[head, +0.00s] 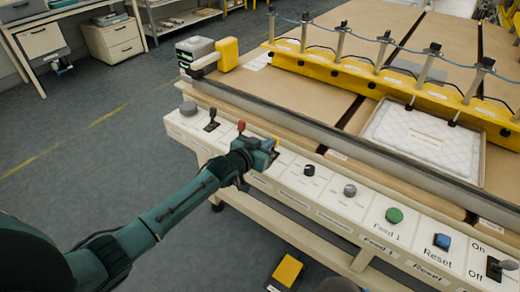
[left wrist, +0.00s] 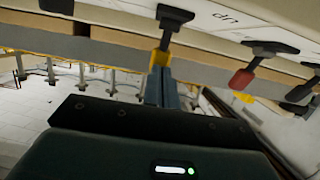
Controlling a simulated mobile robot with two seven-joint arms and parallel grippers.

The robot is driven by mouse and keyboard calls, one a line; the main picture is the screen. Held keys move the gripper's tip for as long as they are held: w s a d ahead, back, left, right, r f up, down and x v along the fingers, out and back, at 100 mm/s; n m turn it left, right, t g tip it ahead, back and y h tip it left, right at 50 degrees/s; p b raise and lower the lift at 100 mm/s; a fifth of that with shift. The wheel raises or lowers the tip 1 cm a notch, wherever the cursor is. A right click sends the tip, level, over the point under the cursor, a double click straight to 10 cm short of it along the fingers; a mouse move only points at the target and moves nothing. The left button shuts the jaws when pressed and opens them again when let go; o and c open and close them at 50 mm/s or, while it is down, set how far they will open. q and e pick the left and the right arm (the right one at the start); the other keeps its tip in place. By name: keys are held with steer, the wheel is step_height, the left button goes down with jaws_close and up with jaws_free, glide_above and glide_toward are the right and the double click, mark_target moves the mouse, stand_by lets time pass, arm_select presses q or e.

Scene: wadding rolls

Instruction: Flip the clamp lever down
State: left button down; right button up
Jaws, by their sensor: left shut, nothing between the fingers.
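Along the front control panel (head: 310,182) stand a black-knobbed lever (head: 211,117), a red-knobbed lever (head: 241,126) and a yellow-tipped lever (head: 276,138). I cannot read which one is labelled clamp. My left gripper (head: 270,150) is at the yellow-tipped lever and partly hides it in the head view. In the left wrist view its blue-grey fingers (left wrist: 160,86) are shut and empty, with tips right by the yellow tip (left wrist: 160,57); I cannot tell whether they touch. The red knob (left wrist: 241,79) is to the right there. My right gripper is not in view.
Right of the levers are a black knob (head: 309,169), a grey knob (head: 350,190), a green button (head: 394,215), a blue button (head: 442,241) and an on/off switch (head: 497,267). A yellow beam (head: 340,70) crosses the table behind. A yellow pedal (head: 287,271) is on the floor.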

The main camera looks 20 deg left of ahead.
arm_select(q)
steer(key=shift+w+d, duration=0.15)
steer(key=shift+w, duration=0.1)
steer(key=shift+r, duration=0.15)
stand_by(0.3)
